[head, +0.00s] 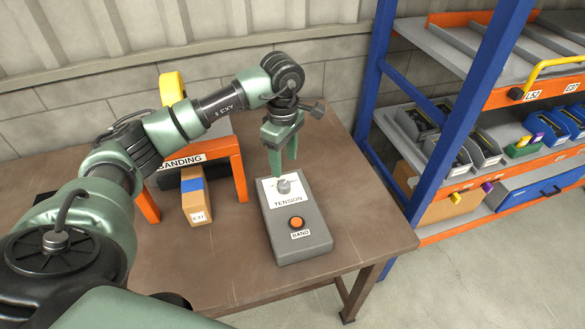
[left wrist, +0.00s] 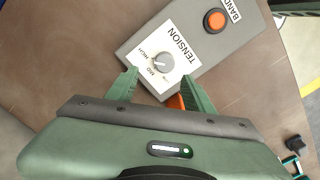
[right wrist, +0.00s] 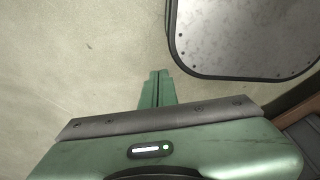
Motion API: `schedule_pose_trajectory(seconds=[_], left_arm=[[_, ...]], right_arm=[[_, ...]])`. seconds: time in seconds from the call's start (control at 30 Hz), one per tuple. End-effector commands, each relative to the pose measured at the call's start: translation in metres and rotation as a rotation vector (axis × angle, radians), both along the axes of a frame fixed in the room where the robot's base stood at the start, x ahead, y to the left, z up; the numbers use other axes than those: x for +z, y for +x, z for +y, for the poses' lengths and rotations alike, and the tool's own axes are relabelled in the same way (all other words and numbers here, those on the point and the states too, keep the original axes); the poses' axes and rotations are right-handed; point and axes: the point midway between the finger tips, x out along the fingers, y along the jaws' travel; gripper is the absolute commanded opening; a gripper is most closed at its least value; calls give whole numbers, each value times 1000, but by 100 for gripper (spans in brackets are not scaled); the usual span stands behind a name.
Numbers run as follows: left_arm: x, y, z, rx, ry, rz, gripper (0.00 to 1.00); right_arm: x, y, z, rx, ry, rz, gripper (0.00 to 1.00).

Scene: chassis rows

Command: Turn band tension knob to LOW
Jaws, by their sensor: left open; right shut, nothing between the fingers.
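The grey tension knob (head: 284,186) sits on a white plate marked TENSION on the grey control box (head: 312,243). In the left wrist view the knob (left wrist: 163,61) lies just ahead of the open fingers, with small HIGH and MID lettering beside it. A pale mark on the knob seems to face that lettering, but its exact setting is too small to tell. My left gripper (head: 283,166) is open, pointing down just above the knob, with nothing held. My right gripper (right wrist: 156,76) is shut and empty, away from the box.
An orange BAND button (head: 296,222) is on the same box. A cardboard box with a blue band (head: 196,198) stands under the orange banding frame (head: 239,170) to the left. A blue-posted shelf rack (head: 466,110) stands right of the brown table (head: 375,215).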

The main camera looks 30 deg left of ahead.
Motion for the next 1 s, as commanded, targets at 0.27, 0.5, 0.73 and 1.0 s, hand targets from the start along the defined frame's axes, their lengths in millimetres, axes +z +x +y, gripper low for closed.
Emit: schedule_pose_trajectory(seconds=[0.27,0.5,0.73,1.0], left_arm=[[-42,-2,-1,0,-1,5,52],[-68,-1,-1,0,-1,2,52],[-72,-1,0,-1,-1,1,52],[-72,-1,-1,-1,-1,1,0]], right_arm=[[14,-44,-2,0,-4,62,0],[20,-41,-1,1,-3,58,0],[21,-18,1,2,0,23,0],[21,-26,1,2,0,35,0]])
